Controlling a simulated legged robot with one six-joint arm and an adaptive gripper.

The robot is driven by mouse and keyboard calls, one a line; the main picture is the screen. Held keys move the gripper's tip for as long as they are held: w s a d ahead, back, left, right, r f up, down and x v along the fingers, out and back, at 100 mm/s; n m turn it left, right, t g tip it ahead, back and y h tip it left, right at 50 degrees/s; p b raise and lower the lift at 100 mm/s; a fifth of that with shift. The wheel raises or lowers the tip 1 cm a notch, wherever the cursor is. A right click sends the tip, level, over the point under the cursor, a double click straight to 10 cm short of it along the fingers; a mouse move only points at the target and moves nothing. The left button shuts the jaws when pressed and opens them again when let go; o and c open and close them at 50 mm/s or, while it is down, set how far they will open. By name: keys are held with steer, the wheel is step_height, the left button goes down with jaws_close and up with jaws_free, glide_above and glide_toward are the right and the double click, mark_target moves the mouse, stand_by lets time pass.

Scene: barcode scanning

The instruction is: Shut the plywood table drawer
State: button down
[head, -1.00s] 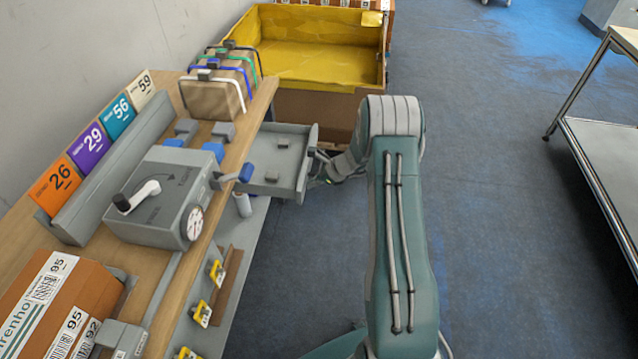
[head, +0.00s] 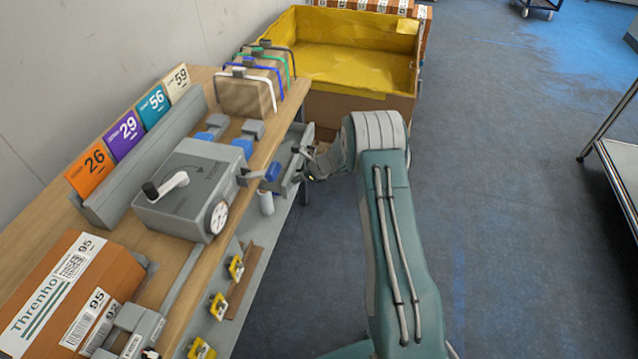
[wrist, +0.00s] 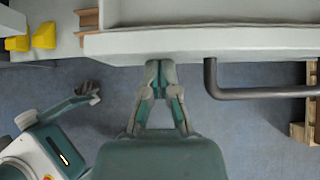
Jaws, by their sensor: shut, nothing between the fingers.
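The grey drawer (head: 288,165) sticks out a little from under the plywood table (head: 165,262), at its far right side in the head view. My gripper (head: 312,168) is at the drawer's front, with my arm reaching in from the right. In the wrist view my gripper (wrist: 159,68) is shut and empty, its fingertips at the lower edge of the pale drawer front (wrist: 200,42) and seemingly touching it. A dark bar handle (wrist: 255,93) is to the right of the fingers. The drawer's inside is mostly hidden in the head view.
A grey crank box (head: 185,190), numbered cards (head: 128,138), strapped parcels (head: 248,92) and a labelled carton (head: 75,290) stand on the table. A yellow-lined bin (head: 350,60) is beyond it. A metal cart (head: 620,165) is at the right; the floor between is clear.

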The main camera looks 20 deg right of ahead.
mark_target(288, 173)
steer(key=w+a, duration=0.1)
steer(key=a, duration=0.1)
steer(key=w+a, duration=0.2)
steer(key=a, duration=0.1)
steer(key=w+a, duration=0.2)
steer(key=shift+a, duration=0.2)
steer(key=shift+w, duration=0.1)
steer(key=s+d, duration=0.2)
steer(key=d, duration=0.1)
steer(key=shift+s+d, duration=0.15)
steer(key=v, duration=0.8)
steer(key=shift+s+d+r, duration=0.15)
steer(key=shift+d, duration=0.25)
steer(key=shift+s+d+r, duration=0.25)
steer(key=shift+s+r, duration=0.05)
steer(key=shift+r, duration=0.15)
